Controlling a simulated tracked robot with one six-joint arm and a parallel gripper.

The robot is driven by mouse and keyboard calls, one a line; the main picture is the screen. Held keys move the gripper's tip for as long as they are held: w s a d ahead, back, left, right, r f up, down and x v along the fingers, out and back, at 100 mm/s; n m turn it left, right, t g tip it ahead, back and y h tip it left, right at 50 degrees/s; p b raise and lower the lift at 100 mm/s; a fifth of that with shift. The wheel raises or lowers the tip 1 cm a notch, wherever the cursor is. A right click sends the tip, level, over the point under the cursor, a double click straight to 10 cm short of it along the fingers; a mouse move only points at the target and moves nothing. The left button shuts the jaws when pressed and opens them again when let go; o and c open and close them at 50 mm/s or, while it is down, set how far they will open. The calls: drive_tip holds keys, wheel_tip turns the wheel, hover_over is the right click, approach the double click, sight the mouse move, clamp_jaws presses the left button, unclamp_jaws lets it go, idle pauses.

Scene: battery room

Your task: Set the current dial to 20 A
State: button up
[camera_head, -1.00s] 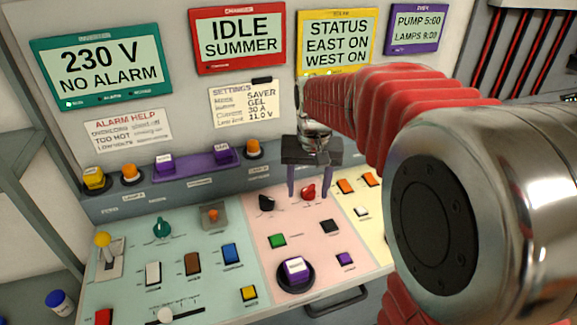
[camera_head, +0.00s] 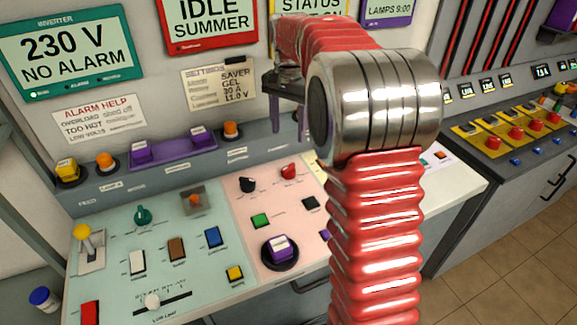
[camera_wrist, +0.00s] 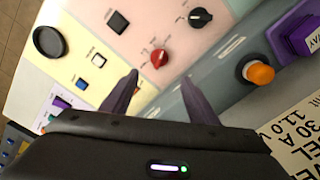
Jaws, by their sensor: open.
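A red dial (camera_head: 289,172) and a black dial (camera_head: 247,185) sit side by side at the back of the pink panel. The red dial (camera_wrist: 160,58) and black dial (camera_wrist: 201,18) also show in the wrist view. Their lettering is too small to read, so I cannot tell which is the current dial or its setting. My gripper (camera_head: 288,130) is open and empty, raised above the panel's back edge. In the wrist view, my gripper (camera_wrist: 160,82) has its fingers spread, with the red dial beyond and roughly between the tips.
An orange button (camera_wrist: 260,73) stands on the back ledge. A black square button (camera_head: 310,204), green button (camera_head: 261,221) and purple button on a round base (camera_head: 280,249) are in front of the dials. A settings note (camera_head: 219,84) hangs behind, reading 30 A.

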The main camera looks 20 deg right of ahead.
sight(289, 166)
drive_tip(key=shift+s, duration=0.1)
drive_tip(key=shift+f, duration=0.15)
wheel_tip(289, 166, down, 14)
drive_tip(key=shift+r, duration=0.2)
idle(0.7)
drive_tip(key=c, duration=1)
